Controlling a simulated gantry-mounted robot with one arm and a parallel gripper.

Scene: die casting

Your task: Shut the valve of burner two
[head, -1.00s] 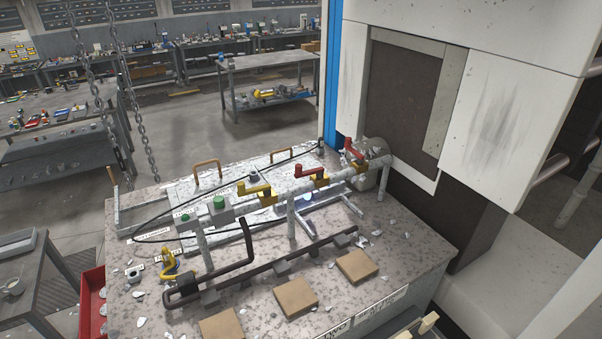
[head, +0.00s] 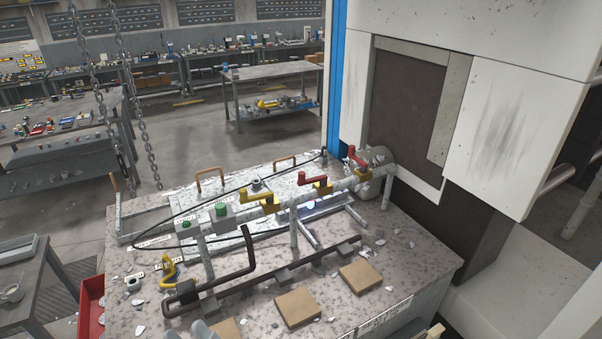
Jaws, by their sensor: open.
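A grey pipe (head: 342,185) runs along the bench with three yellow-bodied valves. The near valve (head: 267,204) has a yellow lever, the middle valve (head: 322,186) a red lever (head: 311,177), and the far valve (head: 364,172) a red lever (head: 356,155). The near and middle levers look roughly along the pipe; the far one tilts up and left. I cannot read which is burner two. A bluish glow (head: 311,206) shows below the middle valve. Pale grey tips, seemingly my gripper (head: 202,331), show at the bottom edge, apart from all valves; most of it is hidden.
A dark bent pipe (head: 249,263) stands up in front of the valve row. Green buttons (head: 221,209), a yellow handle (head: 169,267) and tan blocks (head: 297,307) are on the bench. A large white machine (head: 507,106) stands at right. Chains (head: 138,123) hang at left.

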